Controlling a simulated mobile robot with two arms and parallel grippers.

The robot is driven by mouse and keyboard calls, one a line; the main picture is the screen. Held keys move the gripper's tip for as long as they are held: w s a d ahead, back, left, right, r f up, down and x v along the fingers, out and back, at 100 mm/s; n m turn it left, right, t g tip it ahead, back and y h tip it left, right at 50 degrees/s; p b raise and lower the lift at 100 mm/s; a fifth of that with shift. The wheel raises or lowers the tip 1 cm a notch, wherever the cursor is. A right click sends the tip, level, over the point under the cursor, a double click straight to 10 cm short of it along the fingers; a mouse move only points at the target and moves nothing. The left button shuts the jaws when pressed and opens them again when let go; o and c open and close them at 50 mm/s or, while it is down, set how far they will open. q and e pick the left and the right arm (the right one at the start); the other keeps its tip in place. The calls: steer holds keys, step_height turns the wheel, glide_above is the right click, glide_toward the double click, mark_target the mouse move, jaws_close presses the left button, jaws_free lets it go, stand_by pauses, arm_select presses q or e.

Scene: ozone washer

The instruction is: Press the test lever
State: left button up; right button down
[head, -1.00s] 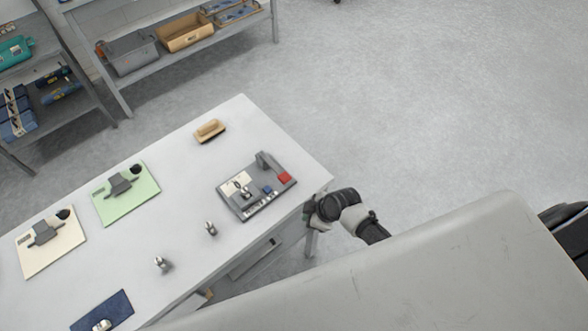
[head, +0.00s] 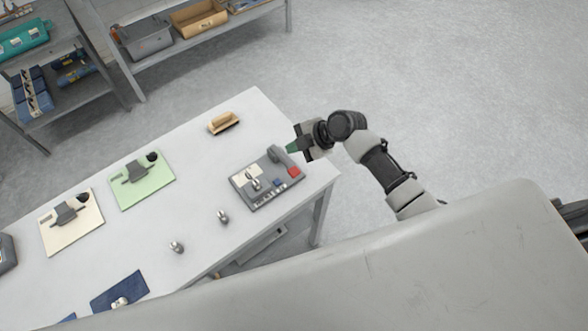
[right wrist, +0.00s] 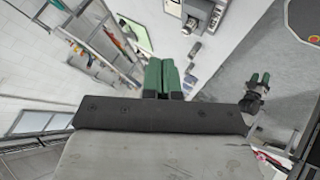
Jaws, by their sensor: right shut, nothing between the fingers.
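On the table (head: 190,215) are a wooden-coloured brush-like block (head: 224,123), a green board (head: 155,191), a cream board (head: 88,233), two small metal pieces and a blue mat (head: 110,288). Shelves with bins stand at the back left. The floor to the right is clear.

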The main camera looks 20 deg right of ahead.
mark_target(293, 172)
steer(key=shift+s, duration=0.1)
step_height(293, 172, down, 8)
steer(key=b, duration=0.6)
steer(key=shift+f, duration=0.15)
steer(key=shift+f+b, duration=0.3)
steer(key=shift+b, duration=0.25)
stand_by(1.3)
steer(key=shift+f+b, duration=0.35)
steer(key=shift+b, duration=0.2)
steer(key=shift+f+b, duration=1.5)
steer(key=shift+f, duration=0.05)
stand_by(1.2)
steer(key=shift+r, duration=0.1)
stand_by(0.4)
steer(key=shift+r+p, duration=1.2)
steer(key=shift+r, duration=0.65)
